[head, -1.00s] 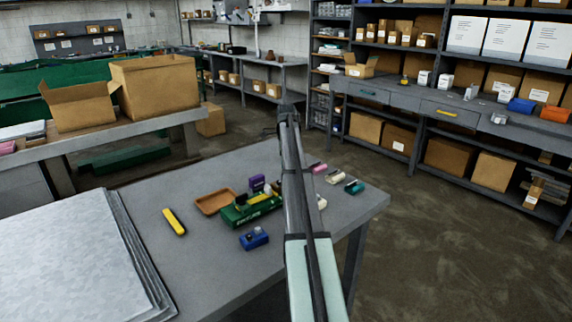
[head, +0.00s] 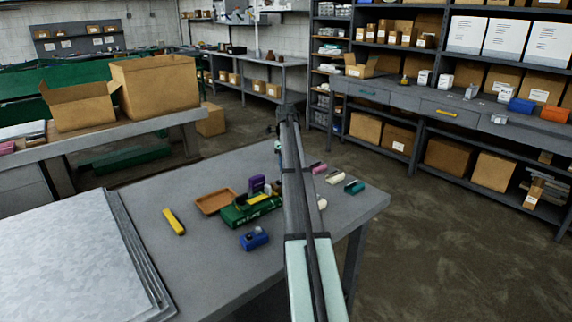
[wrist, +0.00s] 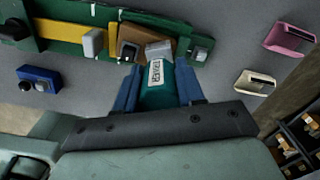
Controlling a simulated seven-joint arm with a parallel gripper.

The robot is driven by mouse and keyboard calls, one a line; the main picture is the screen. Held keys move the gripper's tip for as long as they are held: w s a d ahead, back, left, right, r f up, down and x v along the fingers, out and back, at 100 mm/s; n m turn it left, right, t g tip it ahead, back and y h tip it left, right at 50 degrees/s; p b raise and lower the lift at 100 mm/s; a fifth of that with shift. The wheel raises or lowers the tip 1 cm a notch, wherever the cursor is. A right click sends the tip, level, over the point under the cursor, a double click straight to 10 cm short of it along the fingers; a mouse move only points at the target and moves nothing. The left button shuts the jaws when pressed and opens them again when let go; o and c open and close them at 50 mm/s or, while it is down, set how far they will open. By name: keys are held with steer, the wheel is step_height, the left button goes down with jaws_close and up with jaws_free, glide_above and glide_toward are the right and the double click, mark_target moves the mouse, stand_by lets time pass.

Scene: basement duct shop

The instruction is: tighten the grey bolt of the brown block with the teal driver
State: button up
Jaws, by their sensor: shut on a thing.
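In the wrist view my gripper (wrist: 158,86) is shut on the teal driver (wrist: 165,92), with a blue finger on each side of its labelled handle. The driver's grey head (wrist: 159,50) points at the brown block (wrist: 138,31) and overlaps its edge in the picture. The brown block sits on the green fixture (wrist: 70,30). The grey bolt is not clearly visible; the driver's head may cover it, and I cannot tell whether they touch. In the head view the fixture (head: 236,216) shows left of my arm, which hides my gripper, the driver and the brown block.
A blue block (head: 254,238) lies in front of the fixture, with a purple block (head: 257,184) behind it. A brown tray (head: 210,203) and yellow tool (head: 174,222) lie left. Pink (head: 319,169), cream (head: 336,178) and teal (head: 354,187) pieces lie right. Metal sheets (head: 70,255) cover the table's left.

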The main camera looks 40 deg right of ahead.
steer(key=shift+m, duration=0.3)
steer(key=shift+m, duration=1.6)
steer(key=shift+m, duration=1.7)
steer(key=shift+n, duration=0.8)
steer(key=shift+r, duration=0.2)
steer(key=shift+r, duration=2.35)
